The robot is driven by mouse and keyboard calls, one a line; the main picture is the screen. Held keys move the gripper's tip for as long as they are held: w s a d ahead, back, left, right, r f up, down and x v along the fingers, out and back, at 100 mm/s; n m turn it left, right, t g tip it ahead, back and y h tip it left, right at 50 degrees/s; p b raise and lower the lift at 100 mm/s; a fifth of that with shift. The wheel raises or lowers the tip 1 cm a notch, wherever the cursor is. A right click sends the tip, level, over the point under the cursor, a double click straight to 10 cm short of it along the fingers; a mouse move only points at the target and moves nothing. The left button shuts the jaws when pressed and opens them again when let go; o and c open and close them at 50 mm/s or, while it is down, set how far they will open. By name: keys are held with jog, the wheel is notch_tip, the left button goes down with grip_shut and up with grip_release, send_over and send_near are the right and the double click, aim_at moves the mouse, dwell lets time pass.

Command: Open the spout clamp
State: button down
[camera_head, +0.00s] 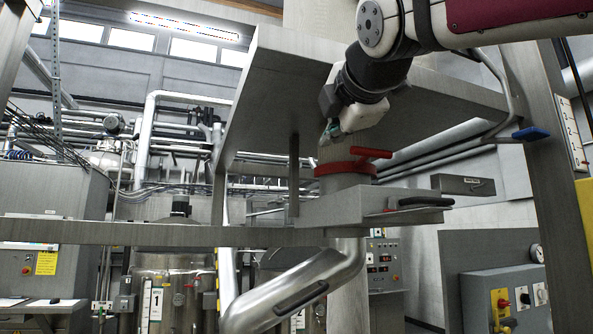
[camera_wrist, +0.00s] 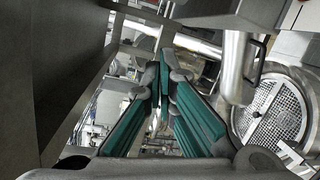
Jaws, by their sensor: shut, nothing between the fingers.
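The spout clamp (camera_head: 345,168) is a red ring around the grey spout, under the steel hopper-like housing. Its red lever (camera_head: 371,152) sticks out to the right, slightly above the ring. My gripper (camera_head: 332,130) is just above and left of the ring, apart from the lever and in front of the housing's underside. In the wrist view my gripper's green-padded fingers (camera_wrist: 160,75) come together with nothing between them. I cannot make out the red clamp in the wrist view.
The steel housing (camera_head: 270,95) hangs close over my gripper. Below the clamp are a flat metal block (camera_head: 345,205) with a black handle (camera_head: 412,202) and a slanted pipe (camera_head: 290,290). A horizontal rail (camera_head: 110,233) crosses at left. A round grate (camera_wrist: 270,112) shows in the wrist view.

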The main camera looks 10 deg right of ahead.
jog(key=w+d+p, duration=0.3)
jog(key=w, duration=0.5)
jog(key=shift+w+d, duration=0.3)
dwell(0.4)
dwell(0.3)
